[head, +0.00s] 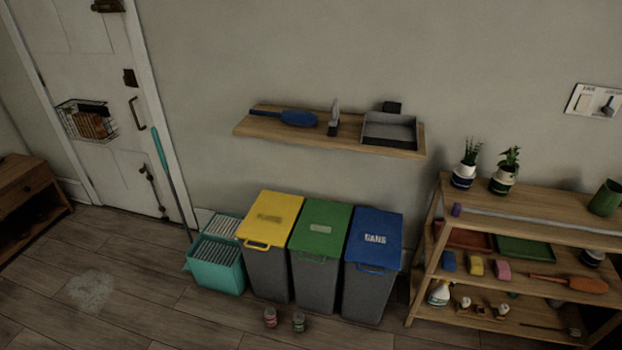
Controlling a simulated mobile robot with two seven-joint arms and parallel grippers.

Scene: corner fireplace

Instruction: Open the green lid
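The green lid (321,226) lies flat and shut on the middle one of three grey bins. The grey bin body (319,287) stands on the floor against the wall. A pale label shows on the lid, too small to read. Neither of my grippers shows in the head view.
A yellow-lidded bin (270,217) stands left of it and a blue-lidded bin (374,237) right. A wall shelf (261,125) hangs above. A wooden rack (429,265) stands right. Floor at front left is mostly clear.

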